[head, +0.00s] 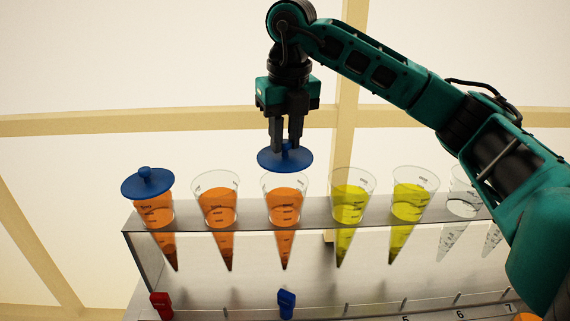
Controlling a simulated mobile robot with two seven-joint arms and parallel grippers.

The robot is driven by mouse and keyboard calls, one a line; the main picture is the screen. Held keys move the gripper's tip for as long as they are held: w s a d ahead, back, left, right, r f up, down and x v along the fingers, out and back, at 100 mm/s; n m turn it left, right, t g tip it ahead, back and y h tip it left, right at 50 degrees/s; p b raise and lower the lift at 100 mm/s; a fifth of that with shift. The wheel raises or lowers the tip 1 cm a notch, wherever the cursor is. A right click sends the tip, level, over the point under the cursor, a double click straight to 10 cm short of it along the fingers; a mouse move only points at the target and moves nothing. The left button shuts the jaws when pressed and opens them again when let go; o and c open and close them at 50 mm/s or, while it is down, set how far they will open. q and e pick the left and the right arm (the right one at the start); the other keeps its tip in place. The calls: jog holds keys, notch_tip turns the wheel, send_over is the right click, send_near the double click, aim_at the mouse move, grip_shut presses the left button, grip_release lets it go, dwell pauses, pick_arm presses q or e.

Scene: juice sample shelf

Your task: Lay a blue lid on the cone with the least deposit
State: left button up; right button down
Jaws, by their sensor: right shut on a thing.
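My right gripper (286,146) points down and is shut on the knob of a blue lid (266,159). This lid is over the third cone (284,221) from the left, which holds orange juice and has a small dark deposit at its tip. The lid appears slightly above the rim; contact is unclear. A second blue lid (147,184) rests on the leftmost orange cone (160,222), whose dark deposit is taller. The second orange cone (221,219) is open, with a dark deposit at its tip. My left gripper is not in view.
The cones hang in a grey metal shelf (135,222). Two yellow cones (347,215) (407,212) and clear ones (459,215) stand to the right, partly behind my right arm. A red clip (160,304) and a blue clip (286,303) sit on the numbered front rail.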

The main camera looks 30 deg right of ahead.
aim_at(285, 150)
notch_tip(285, 150, down, 5)
jog(key=shift+f, duration=0.1)
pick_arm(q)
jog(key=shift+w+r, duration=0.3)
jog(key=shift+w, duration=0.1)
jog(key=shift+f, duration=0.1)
pick_arm(e)
jog(key=c, duration=1.4)
grip_release()
jog(key=shift+f, duration=0.1)
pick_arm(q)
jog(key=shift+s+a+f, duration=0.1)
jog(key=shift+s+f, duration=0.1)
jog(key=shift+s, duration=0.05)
pick_arm(e)
jog(key=o, duration=0.5)
